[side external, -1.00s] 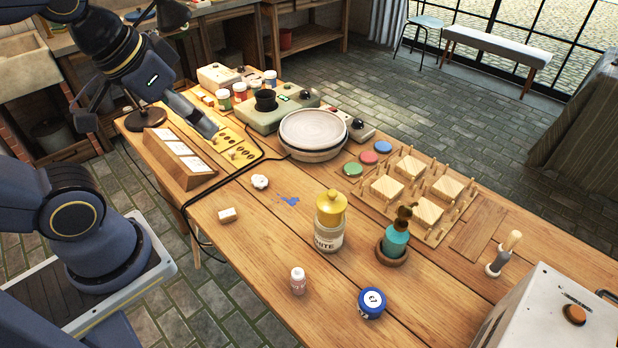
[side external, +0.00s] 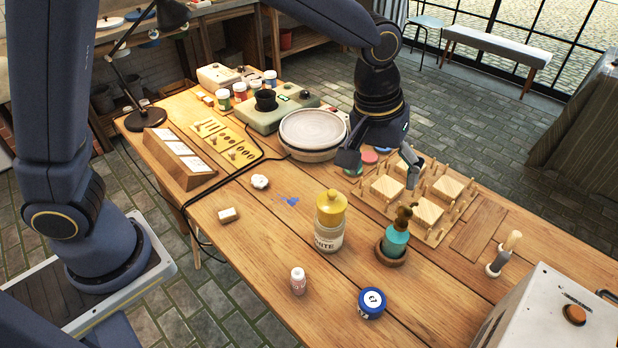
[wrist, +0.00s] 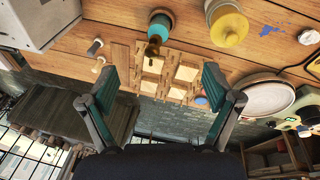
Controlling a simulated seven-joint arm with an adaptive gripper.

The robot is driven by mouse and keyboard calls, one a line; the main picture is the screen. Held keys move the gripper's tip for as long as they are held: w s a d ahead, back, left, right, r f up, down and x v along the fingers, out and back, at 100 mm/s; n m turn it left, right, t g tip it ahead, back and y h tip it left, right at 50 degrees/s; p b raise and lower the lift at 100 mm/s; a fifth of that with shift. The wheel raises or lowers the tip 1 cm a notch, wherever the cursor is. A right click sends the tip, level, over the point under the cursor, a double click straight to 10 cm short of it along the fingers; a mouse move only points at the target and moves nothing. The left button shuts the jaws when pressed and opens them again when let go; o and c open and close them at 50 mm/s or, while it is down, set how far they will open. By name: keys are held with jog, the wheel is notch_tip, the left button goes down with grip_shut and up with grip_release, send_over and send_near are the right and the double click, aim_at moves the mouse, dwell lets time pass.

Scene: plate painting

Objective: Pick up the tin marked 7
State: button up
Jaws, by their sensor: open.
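A round blue tin (side external: 371,303) with a white label on top stands at the near edge of the table in the side view. Its small marking looks like "C7". My gripper (side external: 380,165) is open and empty above the far side of the table, by the pegged wooden rack, well behind the tin. Its spread fingers also show in the wrist view (wrist: 161,78), with nothing between them. The tin is not seen in the wrist view.
A yellow-lidded jar (side external: 329,232), a teal bottle (side external: 395,240) and a small white bottle (side external: 298,281) stand around the tin. The pegged rack (side external: 443,236) and round turntable (side external: 312,131) are farther back. A white box (side external: 548,318) is at right.

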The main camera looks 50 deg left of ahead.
jog(key=s+d+f+m+g, duration=0.1)
jog(key=d+f, duration=0.3)
jog(key=f, duration=0.1)
jog(key=m+g+y, duration=0.1)
send_over(373, 300)
notch_tip(373, 300, down, 17)
jog(key=shift+a+r, duration=0.15)
jog(key=shift+r, duration=0.05)
notch_tip(373, 300, down, 6)
jog(key=shift+f, duration=0.25)
jog(key=c, duration=1.3)
jog(key=shift+r, duration=0.15)
